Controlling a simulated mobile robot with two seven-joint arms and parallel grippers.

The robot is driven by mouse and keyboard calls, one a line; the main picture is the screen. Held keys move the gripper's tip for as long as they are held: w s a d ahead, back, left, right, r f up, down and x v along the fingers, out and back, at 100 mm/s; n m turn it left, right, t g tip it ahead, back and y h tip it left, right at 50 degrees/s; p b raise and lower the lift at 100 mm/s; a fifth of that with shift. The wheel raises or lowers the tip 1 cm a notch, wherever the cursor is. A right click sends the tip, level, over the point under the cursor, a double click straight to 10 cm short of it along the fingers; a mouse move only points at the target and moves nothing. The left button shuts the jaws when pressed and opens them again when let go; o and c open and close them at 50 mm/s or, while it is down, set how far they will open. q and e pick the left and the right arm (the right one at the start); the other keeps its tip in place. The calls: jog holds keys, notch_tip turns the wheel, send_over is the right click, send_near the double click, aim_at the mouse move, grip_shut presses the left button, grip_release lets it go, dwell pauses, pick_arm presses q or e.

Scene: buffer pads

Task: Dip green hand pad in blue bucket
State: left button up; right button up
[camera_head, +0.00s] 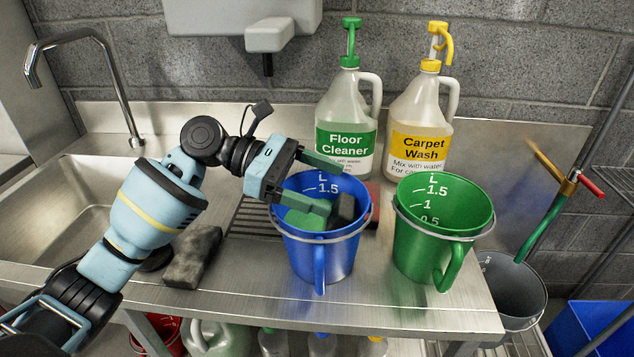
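The blue bucket (318,258) stands on the steel counter, its open top toward me. A green pad (303,221) lies inside it, partly hidden by my gripper and the bucket's rim. A dark block (344,208) shows beside it inside the bucket; I cannot tell whether it is part of the pad. My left gripper (333,188) is over the bucket's mouth. Its two fingers are spread apart, one at the far rim and one lower, inside the mouth, with nothing seen between them. My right gripper is not in view.
A green bucket (430,252) stands just right of the blue one. Floor cleaner (348,110) and carpet wash (417,118) jugs stand behind. A grey pad (193,258) lies on the counter at left, near the sink (60,215). A red item (373,196) shows behind the buckets.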

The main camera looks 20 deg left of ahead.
aim_at(335, 215)
pick_arm(q)
jog(key=shift+g+y, duration=0.3)
jog(key=f, duration=0.4)
jog(key=shift+s+d+f, duration=0.3)
jog(key=a+r, duration=0.4)
jog(key=a, duration=0.1)
jog(key=a+r, duration=0.2)
jog(key=shift+s+a, duration=0.2)
jog(key=shift+a, duration=0.05)
jog(key=shift+a+r+p, duration=0.25)
jog(key=shift+r+p, duration=0.05)
dwell(2.0)
jog(key=shift+s, duration=0.1)
